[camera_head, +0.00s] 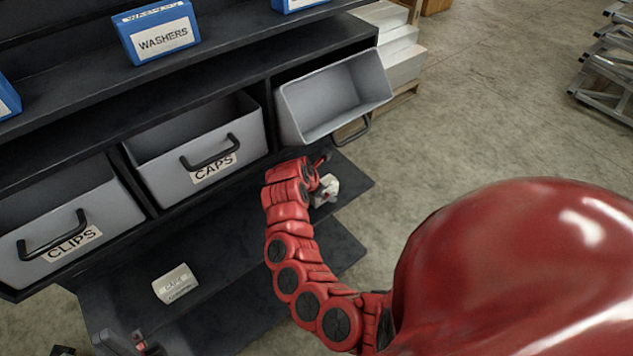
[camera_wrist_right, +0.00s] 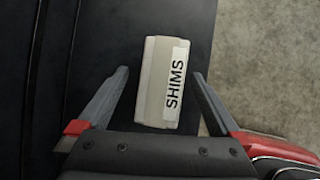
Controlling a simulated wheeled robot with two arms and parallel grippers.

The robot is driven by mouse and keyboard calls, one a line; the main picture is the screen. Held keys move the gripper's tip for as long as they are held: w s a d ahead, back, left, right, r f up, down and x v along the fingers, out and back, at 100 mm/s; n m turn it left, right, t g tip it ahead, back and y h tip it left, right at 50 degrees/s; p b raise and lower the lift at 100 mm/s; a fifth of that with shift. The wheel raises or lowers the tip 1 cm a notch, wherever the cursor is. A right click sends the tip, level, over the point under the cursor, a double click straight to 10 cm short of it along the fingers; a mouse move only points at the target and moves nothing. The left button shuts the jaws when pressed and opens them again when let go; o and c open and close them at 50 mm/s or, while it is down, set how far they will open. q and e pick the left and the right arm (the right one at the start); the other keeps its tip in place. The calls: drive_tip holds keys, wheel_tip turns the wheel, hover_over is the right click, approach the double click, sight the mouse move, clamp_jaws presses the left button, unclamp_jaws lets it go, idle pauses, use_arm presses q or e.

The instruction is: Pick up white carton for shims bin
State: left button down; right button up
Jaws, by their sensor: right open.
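A white carton (camera_wrist_right: 153,92) with a SHIMS label lies between the spread fingers of my right gripper (camera_wrist_right: 160,75) in the right wrist view. The fingers are open, with gaps on both sides of the carton. In the head view the carton (camera_head: 327,189) shows partly behind my red right arm, on the dark lower shelf. Above it a grey bin (camera_head: 345,95) is tipped out, open and apparently empty; its label is not visible. My left gripper (camera_head: 128,345) is at the bottom left edge, cut off by the frame, its jaws unclear.
Grey CAPS bin (camera_head: 200,150) and CLIPS bin (camera_head: 65,215) sit left of the tipped bin. A small white CAPS carton (camera_head: 175,284) stands on the lower shelf (camera_head: 225,290). A blue WASHERS box (camera_head: 157,32) is on the shelf above. Concrete floor (camera_head: 480,110) is open at right.

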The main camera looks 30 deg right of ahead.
drive_tip(key=shift+s+d+r, duration=0.1)
drive_tip(key=shift+s+d, duration=0.1)
clamp_jaws()
idle(0.3)
